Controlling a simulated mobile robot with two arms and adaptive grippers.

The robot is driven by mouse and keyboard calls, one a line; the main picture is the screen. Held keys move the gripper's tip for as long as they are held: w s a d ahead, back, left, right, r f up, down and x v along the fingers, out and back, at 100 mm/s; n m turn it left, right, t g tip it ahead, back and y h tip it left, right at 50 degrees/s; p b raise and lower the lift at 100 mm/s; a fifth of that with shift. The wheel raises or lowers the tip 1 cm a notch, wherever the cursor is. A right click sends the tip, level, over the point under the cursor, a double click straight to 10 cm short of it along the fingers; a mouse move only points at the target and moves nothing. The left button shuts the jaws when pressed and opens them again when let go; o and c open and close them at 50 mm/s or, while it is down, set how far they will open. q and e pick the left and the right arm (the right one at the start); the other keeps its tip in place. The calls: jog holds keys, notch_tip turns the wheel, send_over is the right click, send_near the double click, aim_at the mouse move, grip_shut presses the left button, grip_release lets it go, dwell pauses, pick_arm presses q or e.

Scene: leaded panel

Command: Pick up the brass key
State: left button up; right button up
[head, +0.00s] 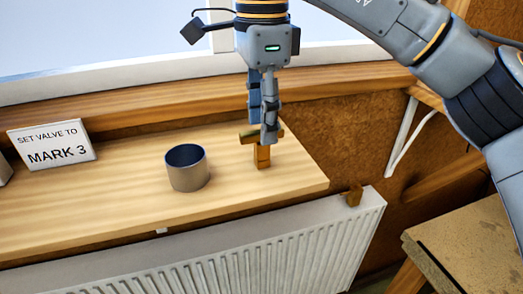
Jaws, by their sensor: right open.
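A T-shaped, orange-brown brass key (262,157) is on the wooden shelf (110,190), near its right end. Its crossbar is at the top and its stem is below. My right gripper (268,138) points straight down over it, with its fingertips at the height of the crossbar. The jaws are open, and the near finger hides part of the crossbar. I cannot tell whether the fingers touch the key. My left gripper is not in view.
A grey metal cup (187,170) stands left of the key. A sign (50,145) reading "SET VALVE TO MARK 3" stands further left. Below the shelf is a white radiator (300,245) with a brass-coloured fitting (352,195) at its top right. A wooden surface (475,235) is at the lower right.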

aim_at(262, 148)
notch_tip(262, 148, down, 4)
jog(key=shift+f+p, duration=0.15)
jog(key=shift+p, duration=0.85)
jog(key=shift+w+f, duration=0.15)
jog(key=shift+f, duration=0.3)
jog(key=shift+c, duration=0.2)
grip_shut()
